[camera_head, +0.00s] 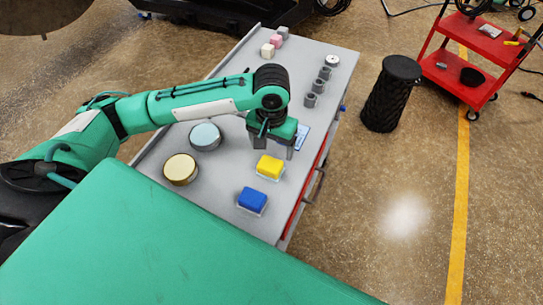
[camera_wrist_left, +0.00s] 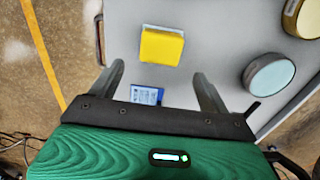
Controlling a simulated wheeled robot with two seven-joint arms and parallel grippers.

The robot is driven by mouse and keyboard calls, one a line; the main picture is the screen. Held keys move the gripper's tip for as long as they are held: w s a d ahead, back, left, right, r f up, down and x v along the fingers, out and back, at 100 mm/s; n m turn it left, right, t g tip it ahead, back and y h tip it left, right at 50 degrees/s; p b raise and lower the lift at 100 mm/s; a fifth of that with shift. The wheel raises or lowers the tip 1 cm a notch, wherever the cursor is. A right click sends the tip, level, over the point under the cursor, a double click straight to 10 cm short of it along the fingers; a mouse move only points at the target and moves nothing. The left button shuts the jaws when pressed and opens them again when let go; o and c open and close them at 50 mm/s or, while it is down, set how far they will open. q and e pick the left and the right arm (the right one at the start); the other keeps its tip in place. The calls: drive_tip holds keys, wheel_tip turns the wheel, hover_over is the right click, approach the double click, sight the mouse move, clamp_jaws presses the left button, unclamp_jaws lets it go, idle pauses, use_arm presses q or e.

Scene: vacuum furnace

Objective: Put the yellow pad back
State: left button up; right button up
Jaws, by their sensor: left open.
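The yellow pad (camera_head: 270,166) rests on a thin pale base on the grey tabletop, right of the two round tins. It also shows in the left wrist view (camera_wrist_left: 161,46), beyond and between the fingertips. My left gripper (camera_head: 273,146) hangs above the table just behind the pad. Its two fingers (camera_wrist_left: 158,80) are apart with nothing between them. A flat blue and white card (camera_head: 301,137) lies beside the gripper and shows partly under it in the left wrist view (camera_wrist_left: 146,95). My right gripper is not in view.
A blue pad (camera_head: 252,200) sits at the front of the table (camera_head: 226,215). A gold tin (camera_head: 181,169) and a pale-blue-topped tin (camera_head: 205,136) stand left. Several grey cylinders and small blocks stand farther back. A black bin (camera_head: 389,95) and red cart (camera_head: 475,60) are right.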

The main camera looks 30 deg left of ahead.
sight(271, 162)
use_arm(q)
drive_tip(key=shift+r, duration=2.3)
drive_tip(key=shift+f, duration=0.1)
